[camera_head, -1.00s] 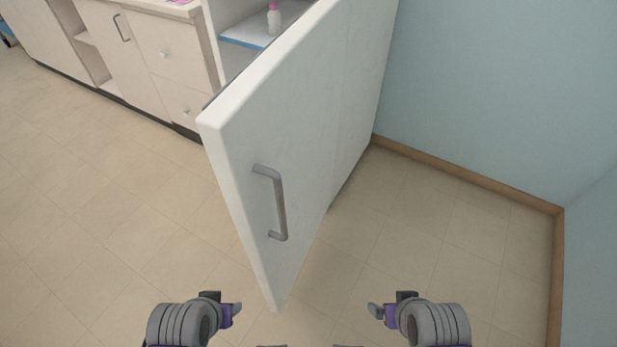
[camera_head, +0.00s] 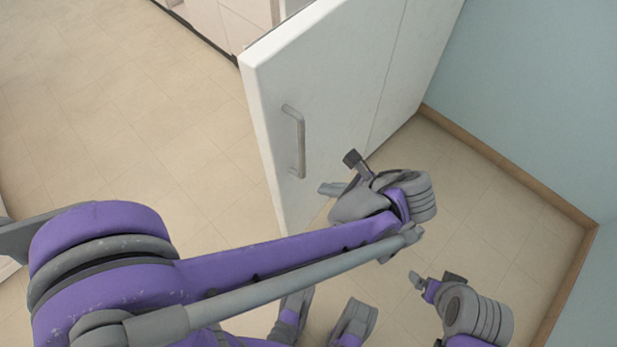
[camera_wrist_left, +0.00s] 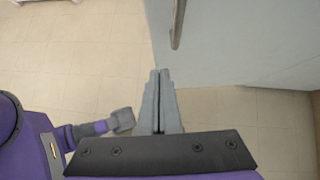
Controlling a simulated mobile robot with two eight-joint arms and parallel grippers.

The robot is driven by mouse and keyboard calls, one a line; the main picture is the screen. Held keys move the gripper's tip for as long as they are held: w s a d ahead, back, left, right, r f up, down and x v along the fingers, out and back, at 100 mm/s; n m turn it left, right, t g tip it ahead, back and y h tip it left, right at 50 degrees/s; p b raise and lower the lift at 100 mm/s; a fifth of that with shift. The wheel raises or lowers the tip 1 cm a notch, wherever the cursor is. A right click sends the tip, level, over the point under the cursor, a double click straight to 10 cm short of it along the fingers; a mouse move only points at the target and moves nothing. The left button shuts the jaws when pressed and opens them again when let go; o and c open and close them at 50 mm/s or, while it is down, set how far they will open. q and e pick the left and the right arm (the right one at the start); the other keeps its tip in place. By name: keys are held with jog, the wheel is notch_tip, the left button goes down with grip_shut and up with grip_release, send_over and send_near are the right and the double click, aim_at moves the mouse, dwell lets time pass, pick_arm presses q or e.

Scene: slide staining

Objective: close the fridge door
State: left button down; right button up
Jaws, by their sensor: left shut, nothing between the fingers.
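The white fridge door (camera_head: 345,80) stands open, its broad face with the grey bar handle (camera_head: 294,140) toward me. The door also fills the upper right of the left wrist view (camera_wrist_left: 235,45), where the handle (camera_wrist_left: 178,22) shows at the top. My left gripper (camera_head: 326,189) is in front of the door face, below and right of the handle. Its fingers (camera_wrist_left: 158,76) are together and empty in the wrist view. I cannot tell whether they touch the door. My right gripper (camera_head: 414,278) is lower right, away from the door; its finger gap is not clear.
Light cabinets (camera_head: 235,22) stand behind the door at the top. A blue wall (camera_head: 535,100) with a wooden baseboard (camera_head: 500,164) bounds the right side. The tiled floor (camera_head: 120,120) is clear to the left of the door.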

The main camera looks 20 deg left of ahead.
pick_arm(q)
jog(key=b, duration=0.2)
send_near(284, 177)
notch_tip(284, 177, down, 4)
jog(key=a, duration=0.3)
jog(key=shift+w+a+b, duration=0.1)
jog(key=shift+w+b, duration=0.15)
jog(key=shift+b, duration=0.1)
jog(key=shift+w+a, duration=0.15)
jog(key=shift+a, duration=0.2)
jog(key=shift+a, duration=0.1)
